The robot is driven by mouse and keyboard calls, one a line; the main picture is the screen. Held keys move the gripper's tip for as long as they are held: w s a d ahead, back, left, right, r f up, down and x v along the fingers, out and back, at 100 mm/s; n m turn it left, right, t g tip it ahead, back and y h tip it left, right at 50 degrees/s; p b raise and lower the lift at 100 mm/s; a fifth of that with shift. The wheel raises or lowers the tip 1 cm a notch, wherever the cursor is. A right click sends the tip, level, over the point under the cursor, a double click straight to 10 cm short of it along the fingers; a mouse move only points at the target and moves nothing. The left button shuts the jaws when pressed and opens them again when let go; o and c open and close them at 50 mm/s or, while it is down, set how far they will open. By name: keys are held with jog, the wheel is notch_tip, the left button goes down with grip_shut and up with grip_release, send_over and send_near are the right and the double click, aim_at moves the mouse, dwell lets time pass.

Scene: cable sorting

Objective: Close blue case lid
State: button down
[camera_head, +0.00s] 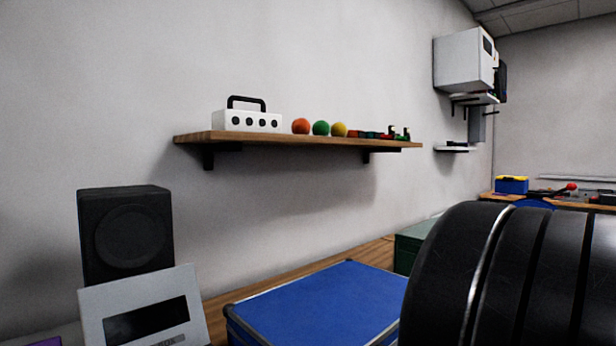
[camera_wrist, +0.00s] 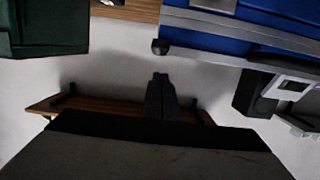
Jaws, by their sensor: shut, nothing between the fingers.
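The blue case (camera_head: 318,308) stands on the wooden bench in the head view, its flat blue top bordered by silver edging. The lid looks down and lies about level; its front seam is out of frame, so I cannot tell if it is fully closed. In the upside-down wrist view, the case's blue side and silver rims (camera_wrist: 205,40) fill the upper right, with a dark corner piece. My gripper (camera_wrist: 160,78) shows in the wrist view as dark fingers held together, empty. It appears apart from the case, near its corner.
A black speaker (camera_head: 125,235) and a tilted grey panel (camera_head: 145,310) stand left of the case. A dark green box (camera_head: 405,248) is behind it at right. A wall shelf (camera_head: 300,139) with small objects hangs above. My black arm blocks the lower right.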

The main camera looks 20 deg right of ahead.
jog(key=shift+s+d+f, duration=0.1)
jog(key=shift+s+f, duration=0.1)
jog(key=shift+f, duration=0.7)
jog(key=shift+s+f, duration=0.2)
jog(key=shift+f, duration=0.7)
jog(key=shift+s+d+f, duration=0.1)
jog(key=shift+s+f, duration=0.1)
jog(key=shift+f, duration=0.7)
notch_tip(320, 180, up, 6)
jog(key=s+d+f, duration=0.3)
jog(key=s, duration=0.5)
jog(key=shift+s+d, duration=0.2)
jog(key=shift+d, duration=0.1)
